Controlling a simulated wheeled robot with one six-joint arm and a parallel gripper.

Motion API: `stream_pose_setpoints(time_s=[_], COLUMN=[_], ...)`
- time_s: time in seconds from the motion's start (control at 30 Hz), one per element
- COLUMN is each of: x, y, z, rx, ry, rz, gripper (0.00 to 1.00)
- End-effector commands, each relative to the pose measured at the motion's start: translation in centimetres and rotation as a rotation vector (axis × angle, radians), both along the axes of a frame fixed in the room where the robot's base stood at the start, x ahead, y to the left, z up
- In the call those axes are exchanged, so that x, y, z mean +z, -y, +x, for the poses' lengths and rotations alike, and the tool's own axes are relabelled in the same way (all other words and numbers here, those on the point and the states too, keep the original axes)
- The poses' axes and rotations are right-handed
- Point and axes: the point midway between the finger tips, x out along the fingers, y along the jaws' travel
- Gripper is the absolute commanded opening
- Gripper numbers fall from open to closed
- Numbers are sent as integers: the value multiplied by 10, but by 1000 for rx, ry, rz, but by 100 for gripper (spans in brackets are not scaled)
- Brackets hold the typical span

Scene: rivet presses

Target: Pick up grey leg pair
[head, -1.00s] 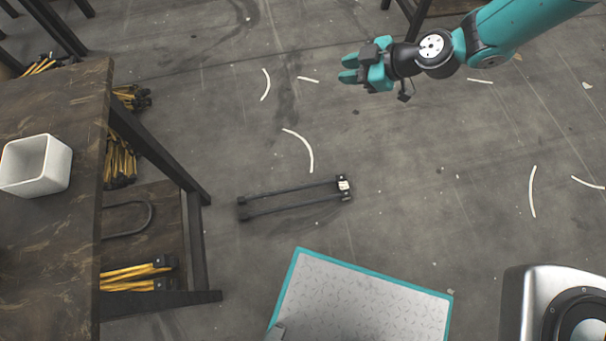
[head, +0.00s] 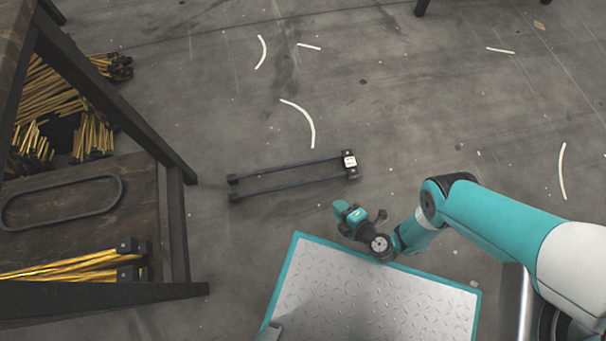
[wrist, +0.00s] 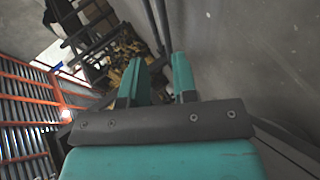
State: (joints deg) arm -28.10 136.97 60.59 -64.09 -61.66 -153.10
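The grey leg pair (head: 290,181) lies on the concrete floor in the middle of the head view. It is two dark parallel bars with black end blocks and a white label at the right end. My gripper (head: 343,211) is in the head view just below and right of the pair's right end, above the floor and not touching it. In the wrist view the two teal fingers (wrist: 163,84) stand apart with a gap between them and nothing held. Dark bars, probably the pair, show at the top of the wrist view.
A dark shelf unit (head: 174,226) stands at left, with yellow-legged parts (head: 75,268) and a dark loop (head: 62,201) on its lower level. My teal-edged plate platform is at the bottom. The floor behind the leg pair is clear apart from white marks.

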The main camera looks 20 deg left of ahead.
Motion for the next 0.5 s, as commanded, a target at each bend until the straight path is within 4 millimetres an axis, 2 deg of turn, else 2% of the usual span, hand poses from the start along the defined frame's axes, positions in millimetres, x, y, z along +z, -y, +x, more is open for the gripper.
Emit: stream_pose_setpoints(time_s=[0.03,0.13,0.5], x=[-10,-18,-41], y=[-7,-18,-56], z=[4,11,35], rx=[5,6,3], ry=[3,2,0], rz=[1,1,2], gripper=[27,27,27])
